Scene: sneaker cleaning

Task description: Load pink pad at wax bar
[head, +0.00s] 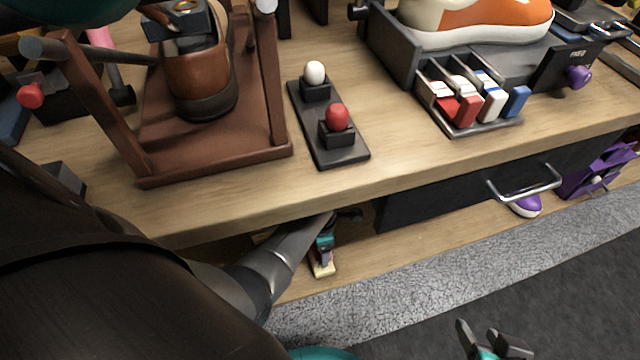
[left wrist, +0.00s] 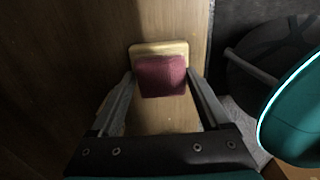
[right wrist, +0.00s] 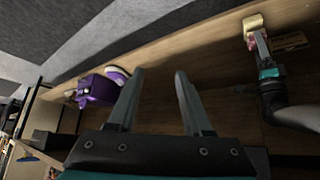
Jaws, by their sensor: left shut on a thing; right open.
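My left gripper (head: 325,240) reaches below the tabletop to the lower shelf and is shut on the pink pad (left wrist: 162,77). The pad sits between its fingers. A pale yellow block (left wrist: 158,47), which looks like the wax bar, lies just past the pad. The pad seems to meet it, but I cannot be sure of contact. The block also shows below the gripper in the head view (head: 322,268) and at the upper right of the right wrist view (right wrist: 253,21). My right gripper (head: 495,338) is open and empty, apart from the block, over the dark floor.
The tabletop edge (head: 340,208) overhangs my left gripper. A drawer with a metal handle (head: 525,185), a purple shoe (head: 524,205) and a purple holder (head: 597,170) are to the right. A brown stand (head: 215,165) and a white-and-red knob rack (head: 345,157) stand above.

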